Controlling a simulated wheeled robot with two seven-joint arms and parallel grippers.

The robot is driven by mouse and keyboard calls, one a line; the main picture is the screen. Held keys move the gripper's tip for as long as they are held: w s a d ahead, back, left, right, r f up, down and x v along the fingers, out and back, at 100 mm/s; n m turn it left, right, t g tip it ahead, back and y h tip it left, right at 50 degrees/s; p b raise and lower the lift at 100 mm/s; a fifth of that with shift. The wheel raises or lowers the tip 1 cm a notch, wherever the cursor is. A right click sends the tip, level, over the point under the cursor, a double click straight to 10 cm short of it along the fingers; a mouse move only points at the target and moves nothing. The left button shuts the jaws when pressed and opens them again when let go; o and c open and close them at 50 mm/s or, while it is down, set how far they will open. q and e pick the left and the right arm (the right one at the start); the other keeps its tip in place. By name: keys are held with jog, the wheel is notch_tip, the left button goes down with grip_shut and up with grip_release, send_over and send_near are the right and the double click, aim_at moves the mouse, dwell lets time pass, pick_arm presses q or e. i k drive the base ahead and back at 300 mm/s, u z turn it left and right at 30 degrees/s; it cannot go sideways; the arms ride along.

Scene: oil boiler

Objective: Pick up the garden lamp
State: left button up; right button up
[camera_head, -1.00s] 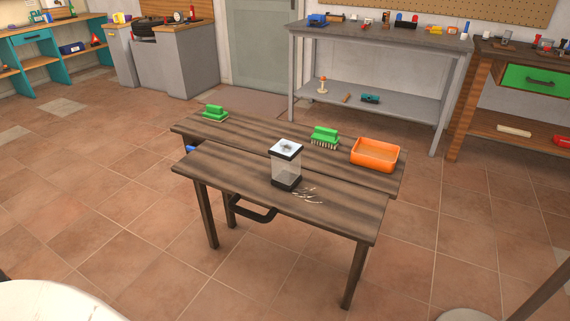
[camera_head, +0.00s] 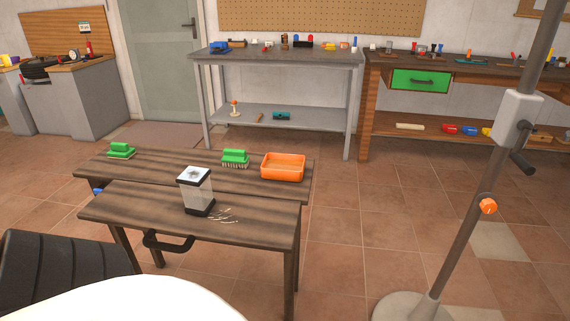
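The garden lamp (camera_head: 197,191) stands upright on the front part of the dark wooden workbench (camera_head: 255,222). It is a clear box with a black base and a white and black top with a round fitting. Some pale shavings (camera_head: 224,215) lie on the bench just to its right. Neither of my grippers shows in the head view, and nothing touches the lamp.
Two green brushes (camera_head: 121,151) (camera_head: 235,158) and an orange tray (camera_head: 283,167) sit at the bench's back. A stand with a grey pole (camera_head: 456,240) and round base is at the right. Grey shelving (camera_head: 277,108) stands behind. Floor between bench and pole is clear.

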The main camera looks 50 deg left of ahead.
aim_at(195, 183)
jog(key=z, duration=1.25)
jog(key=k, duration=2.5)
jog(key=u, duration=2.5)
jog(key=i, duration=0.35)
jog(key=u, duration=0.1)
